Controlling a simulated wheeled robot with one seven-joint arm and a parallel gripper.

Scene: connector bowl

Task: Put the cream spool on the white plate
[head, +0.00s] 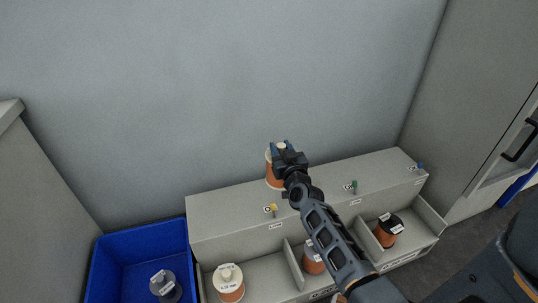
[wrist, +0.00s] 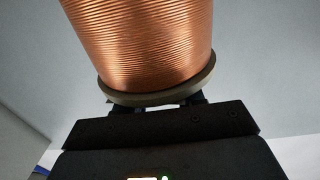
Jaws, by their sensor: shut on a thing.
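A copper-wound spool with pale cream flanges, which I take for the cream spool (head: 273,172), is at my gripper (head: 282,148), by the back edge of the shelf unit's top. In the wrist view the same spool (wrist: 145,45) fills the upper middle, with its near flange close to the jaws. My gripper is shut on it; the fingertips are mostly hidden. The head view does not settle whether it hangs clear of the unit. I cannot make out a white plate in either view.
The grey shelf unit (head: 225,216) has small coloured pegs on top. Its compartments hold a whitish spool (head: 229,284), a partly hidden spool (head: 313,262) and a black-flanged spool (head: 388,232). A blue bin (head: 120,255) at left holds a grey spool (head: 164,287). A wall stands behind.

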